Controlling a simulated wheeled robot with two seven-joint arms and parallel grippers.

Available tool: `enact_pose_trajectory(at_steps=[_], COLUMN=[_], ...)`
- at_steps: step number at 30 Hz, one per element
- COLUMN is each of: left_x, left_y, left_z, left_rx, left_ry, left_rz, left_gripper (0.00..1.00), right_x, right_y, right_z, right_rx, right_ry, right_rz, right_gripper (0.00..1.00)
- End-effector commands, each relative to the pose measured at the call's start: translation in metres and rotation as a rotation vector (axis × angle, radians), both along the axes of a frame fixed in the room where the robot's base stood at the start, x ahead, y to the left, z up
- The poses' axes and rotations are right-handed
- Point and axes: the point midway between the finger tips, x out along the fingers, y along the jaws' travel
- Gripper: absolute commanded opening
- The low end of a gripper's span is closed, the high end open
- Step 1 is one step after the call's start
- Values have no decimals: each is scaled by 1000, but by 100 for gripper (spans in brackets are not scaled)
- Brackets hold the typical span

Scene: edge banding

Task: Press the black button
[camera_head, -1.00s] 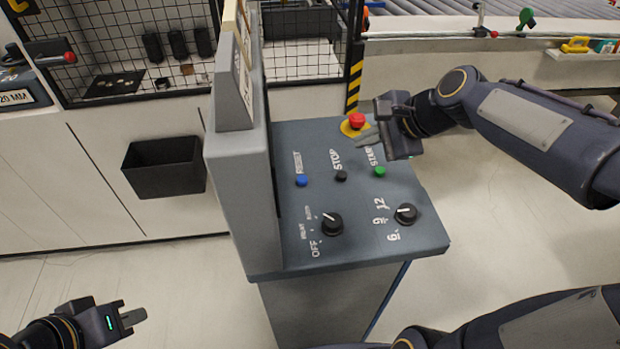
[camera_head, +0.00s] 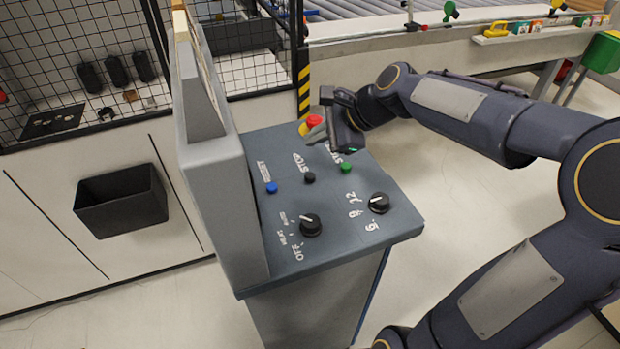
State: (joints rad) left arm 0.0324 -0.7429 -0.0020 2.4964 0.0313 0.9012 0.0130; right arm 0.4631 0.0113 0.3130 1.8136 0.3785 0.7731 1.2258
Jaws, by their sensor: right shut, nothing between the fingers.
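The black button (camera_head: 309,178) labelled STOP is in the middle of the button row on the grey control panel (camera_head: 345,228). The blue RESET button (camera_head: 271,188) is to its left and the green START button (camera_head: 346,168) to its right. My right gripper (camera_head: 313,135) is shut and empty. My left gripper is out of view.
Two black knobs, one at the left (camera_head: 311,225) and one at the right (camera_head: 379,202), are on the near part of the panel. A tall grey housing (camera_head: 215,190) rises at the panel's left. A black bin (camera_head: 122,202) hangs on the white cabinet. A wire mesh fence (camera_head: 255,72) stands behind.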

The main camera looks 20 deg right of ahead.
Motion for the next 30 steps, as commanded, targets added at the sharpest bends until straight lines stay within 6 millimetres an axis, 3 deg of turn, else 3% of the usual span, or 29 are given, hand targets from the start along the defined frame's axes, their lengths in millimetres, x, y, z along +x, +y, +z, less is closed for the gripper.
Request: enact_pose_trajectory(at_steps=[1,9,13,30], left_x=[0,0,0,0], left_y=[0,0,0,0], left_z=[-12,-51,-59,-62], left_rx=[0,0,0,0], left_ry=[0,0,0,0], left_rz=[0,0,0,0], left_gripper=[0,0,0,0], right_x=[0,0,0,0], right_y=[0,0,0,0], right_z=[-13,-53,-65,-72], right_rx=[1,0,1,0], right_ry=[1,1,0,0], right_rz=[0,1,0,0], right_gripper=[0,0,0,0])
